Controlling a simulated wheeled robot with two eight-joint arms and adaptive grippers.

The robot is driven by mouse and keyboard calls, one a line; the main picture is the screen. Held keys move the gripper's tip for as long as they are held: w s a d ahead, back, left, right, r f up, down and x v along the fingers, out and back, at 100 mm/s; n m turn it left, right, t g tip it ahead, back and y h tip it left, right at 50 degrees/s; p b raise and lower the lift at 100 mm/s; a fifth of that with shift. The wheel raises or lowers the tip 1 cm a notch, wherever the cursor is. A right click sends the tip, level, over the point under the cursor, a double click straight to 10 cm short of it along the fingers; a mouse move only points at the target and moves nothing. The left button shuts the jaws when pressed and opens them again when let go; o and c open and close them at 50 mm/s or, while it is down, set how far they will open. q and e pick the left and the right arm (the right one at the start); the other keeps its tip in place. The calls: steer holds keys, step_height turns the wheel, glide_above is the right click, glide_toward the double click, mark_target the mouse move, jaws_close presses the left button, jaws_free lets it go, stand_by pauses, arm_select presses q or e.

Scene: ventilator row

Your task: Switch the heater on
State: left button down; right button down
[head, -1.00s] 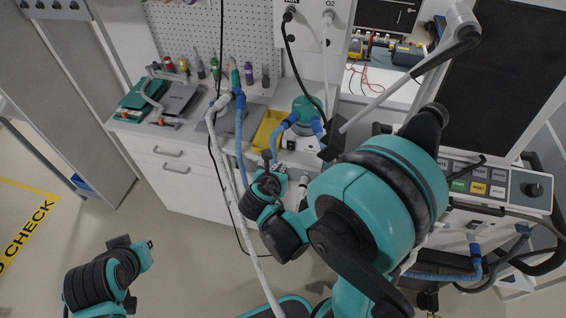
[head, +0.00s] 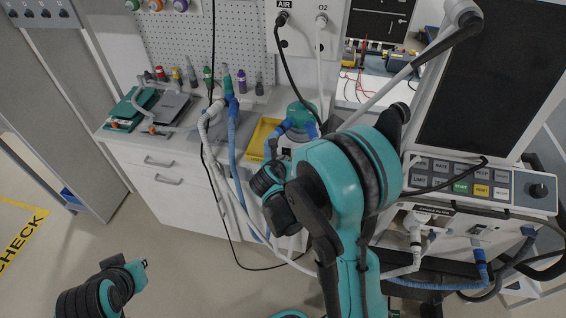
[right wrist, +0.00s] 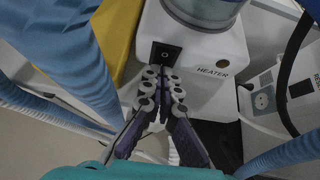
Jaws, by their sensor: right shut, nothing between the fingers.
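The heater (right wrist: 210,52) is a white box labelled HEATER in the right wrist view, with a clear chamber on top. Its switch (right wrist: 166,54) is a black square with a small light mark on the front face; I cannot tell its position. My right gripper (right wrist: 165,76) is shut and empty, its fingertips just below the switch in the picture. I cannot tell whether they touch the heater. In the head view my right arm hides the fingertips and most of the heater. My left arm shows at the lower left, without visible fingers.
A yellow tray (head: 262,137) is left of the heater. Blue hoses (right wrist: 60,40) run close by on the left, with another at lower right. A white panel with a socket (right wrist: 263,100) stands right of the heater. The ventilator (head: 468,185) with its screen stands at the right.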

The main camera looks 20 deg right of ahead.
steer(key=shift+w+d+f+b, duration=0.15)
steer(key=shift+w+f+b, duration=0.05)
steer(key=shift+b, duration=0.15)
steer(key=shift+r, duration=0.25)
steer(key=shift+r+p, duration=0.7)
steer(key=shift+r, duration=0.05)
